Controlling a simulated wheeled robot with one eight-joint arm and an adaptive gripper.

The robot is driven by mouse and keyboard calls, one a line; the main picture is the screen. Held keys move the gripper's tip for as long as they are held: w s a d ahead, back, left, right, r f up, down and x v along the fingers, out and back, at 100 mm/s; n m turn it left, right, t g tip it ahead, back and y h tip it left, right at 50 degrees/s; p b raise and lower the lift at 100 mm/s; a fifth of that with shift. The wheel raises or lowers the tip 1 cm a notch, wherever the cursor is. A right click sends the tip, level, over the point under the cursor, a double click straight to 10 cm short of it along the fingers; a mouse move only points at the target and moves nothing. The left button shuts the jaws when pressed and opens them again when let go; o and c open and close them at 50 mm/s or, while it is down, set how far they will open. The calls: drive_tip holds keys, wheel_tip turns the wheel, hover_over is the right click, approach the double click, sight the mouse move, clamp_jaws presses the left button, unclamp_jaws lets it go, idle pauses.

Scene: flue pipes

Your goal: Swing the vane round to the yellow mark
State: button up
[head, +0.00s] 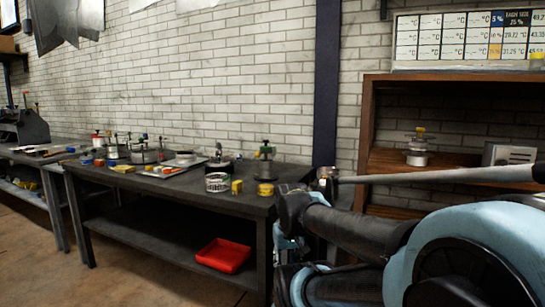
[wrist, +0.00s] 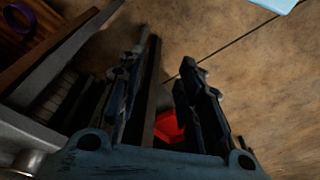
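I cannot pick out the vane or its yellow mark with certainty in either view. A long pale grey rod (head: 440,176) runs across the right of the head view above my arm; I cannot tell what it belongs to. My gripper in the wrist view (wrist: 162,85) has its two dark fingers apart, with nothing between them but the view of the floor and a red tray beyond.
A dark workbench (head: 150,190) carries several small instruments, a yellow block (head: 237,187) and a yellow-and-dark round piece (head: 265,189). A red tray (head: 223,255) lies on its lower shelf. A wooden shelf unit (head: 368,120) at right holds a white device with a yellow top (head: 417,152). Floor at left is clear.

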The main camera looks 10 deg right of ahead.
sight(256, 155)
drive_tip(key=shift+w+a, duration=0.15)
drive_tip(key=shift+a, duration=0.05)
drive_tip(key=shift+o, duration=1.4)
drive_tip(key=w+d+r+n+t+h, duration=0.1)
drive_tip(key=w+r+n+t+h, duration=0.15)
drive_tip(key=w+r, duration=0.45)
drive_tip(key=w+r+n+t+h, duration=0.1)
drive_tip(key=w+r+n, duration=0.25)
drive_tip(key=w, duration=0.75)
drive_tip(key=w+d+r+n+t+h, duration=0.15)
drive_tip(key=w+r+n, duration=0.3)
drive_tip(key=w, duration=0.45)
drive_tip(key=w+a+r+n+t+h, duration=0.2)
drive_tip(key=w+a+n, duration=0.2)
drive_tip(key=w+a, duration=0.1)
drive_tip(key=w+a+r+n+t+h, duration=0.2)
drive_tip(key=w+a+r+n+h, duration=0.1)
drive_tip(key=w+a+n, duration=0.1)
drive_tip(key=w+a+r+n+t+h, duration=0.1)
drive_tip(key=w+a+r+n+h, duration=0.1)
drive_tip(key=w+a+r+n, duration=0.1)
drive_tip(key=shift+w+a+n+t+h, duration=0.2)
drive_tip(key=shift+w+a+n, duration=0.15)
drive_tip(key=shift+w+a, duration=0.5)
drive_tip(key=shift+w+a+n+t+h, duration=0.1)
drive_tip(key=shift+w+a+n+t, duration=0.15)
drive_tip(key=shift+w+a, duration=0.55)
drive_tip(key=x, duration=1.8)
drive_tip(key=shift+f, duration=0.2)
